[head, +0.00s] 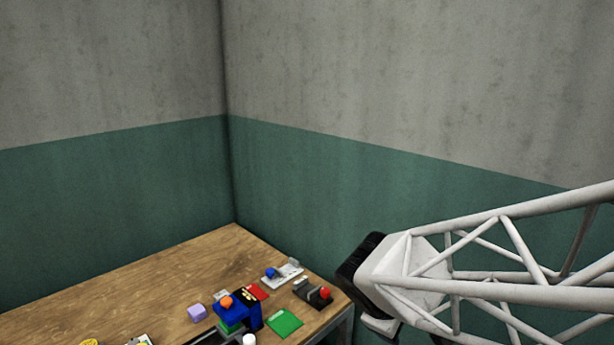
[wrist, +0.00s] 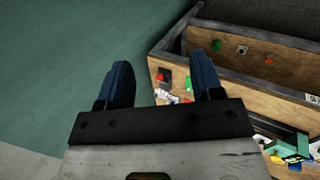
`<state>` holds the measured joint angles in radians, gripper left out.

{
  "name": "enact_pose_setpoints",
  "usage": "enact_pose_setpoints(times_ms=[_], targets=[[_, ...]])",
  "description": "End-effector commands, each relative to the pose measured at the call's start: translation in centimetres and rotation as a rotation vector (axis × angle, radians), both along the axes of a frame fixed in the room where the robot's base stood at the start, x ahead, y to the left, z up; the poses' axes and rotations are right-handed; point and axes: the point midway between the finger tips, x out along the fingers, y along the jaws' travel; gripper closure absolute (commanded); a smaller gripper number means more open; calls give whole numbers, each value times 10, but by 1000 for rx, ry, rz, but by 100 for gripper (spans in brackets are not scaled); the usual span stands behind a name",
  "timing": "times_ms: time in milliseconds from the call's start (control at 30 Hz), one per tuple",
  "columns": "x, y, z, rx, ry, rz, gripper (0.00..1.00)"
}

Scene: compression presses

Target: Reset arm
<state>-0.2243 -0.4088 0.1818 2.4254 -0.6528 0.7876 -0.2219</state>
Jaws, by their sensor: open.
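My gripper (wrist: 163,64) is open and empty in the wrist view, with its two dark blue fingers spread apart and nothing between them. In the head view my white lattice arm (head: 490,270) reaches in from the right, in front of the green wall and to the right of the table. I cannot make out the fingers in that view. The wooden table (head: 150,285) stands at the lower left of the head view, and the arm appears clear of it.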

Motion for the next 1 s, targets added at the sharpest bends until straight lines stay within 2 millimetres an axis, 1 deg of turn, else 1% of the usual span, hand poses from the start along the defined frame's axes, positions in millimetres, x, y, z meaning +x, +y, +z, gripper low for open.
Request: enact_pose_setpoints(times_ms=[33,200,400,500,600,700,1000], targets=[[-12,-8,6,46,-11,-77,40],[-51,-22,20,218,-37,-333,40],[-93,-27,34,419,-58,-603,40],[-108,-26,40,498,-64,-700,40],[-118,-24,44,556,-68,-765,40],[-123,-23,46,589,-68,-802,40],[-125,-22,46,601,-67,-815,40]])
